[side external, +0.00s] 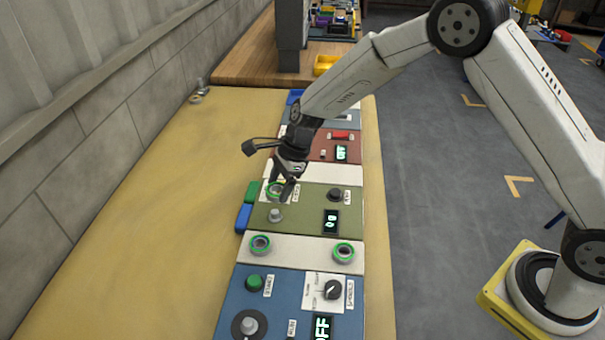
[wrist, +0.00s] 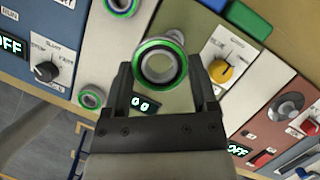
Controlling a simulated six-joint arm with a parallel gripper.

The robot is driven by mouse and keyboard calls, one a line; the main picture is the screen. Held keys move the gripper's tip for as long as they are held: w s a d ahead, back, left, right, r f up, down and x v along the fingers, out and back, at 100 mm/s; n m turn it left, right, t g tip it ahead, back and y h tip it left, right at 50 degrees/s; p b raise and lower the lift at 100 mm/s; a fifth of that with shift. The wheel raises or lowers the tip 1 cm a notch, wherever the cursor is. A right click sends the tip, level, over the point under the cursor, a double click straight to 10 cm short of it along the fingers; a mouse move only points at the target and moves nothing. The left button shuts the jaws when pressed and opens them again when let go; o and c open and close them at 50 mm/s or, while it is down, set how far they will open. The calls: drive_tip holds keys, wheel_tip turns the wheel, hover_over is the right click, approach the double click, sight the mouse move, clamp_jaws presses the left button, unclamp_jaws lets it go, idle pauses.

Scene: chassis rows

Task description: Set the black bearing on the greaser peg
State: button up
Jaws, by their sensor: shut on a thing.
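My gripper (side external: 284,188) is shut on a bearing (wrist: 160,65), a silver-grey ring with a green rim and dark inner edge, held between the fingertips (wrist: 161,84). The bearing (side external: 273,188) shows beside the fingers in the side view, over the olive panel (side external: 318,206). A grey upright peg (side external: 275,215) stands on that panel, just nearer the camera than the held bearing. I cannot read its label, so I cannot tell whether it is the greaser peg. Whether the bearing touches the panel is unclear.
Two similar green-rimmed bearings (side external: 261,244) (side external: 344,252) lie on the pale strip in front of the olive panel. A blue panel (side external: 285,285) with knobs and another peg (side external: 249,325) is nearest. Green and blue blocks (side external: 244,217) sit left of the olive panel.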

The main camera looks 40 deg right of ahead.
sight(276, 211)
drive_tip(key=shift+w+f, duration=0.3)
drive_tip(key=shift+w, duration=0.6)
drive_tip(key=shift+f, duration=0.15)
drive_tip(key=shift+f, duration=3.85)
drive_tip(key=o, duration=1.3)
drive_tip(key=shift+f, duration=0.1)
drive_tip(key=shift+c, duration=0.2)
drive_tip(key=v, duration=0.7)
drive_tip(key=shift+r, duration=0.45)
drive_tip(key=shift+s+d+r, duration=0.1)
drive_tip(key=shift+r, duration=0.05)
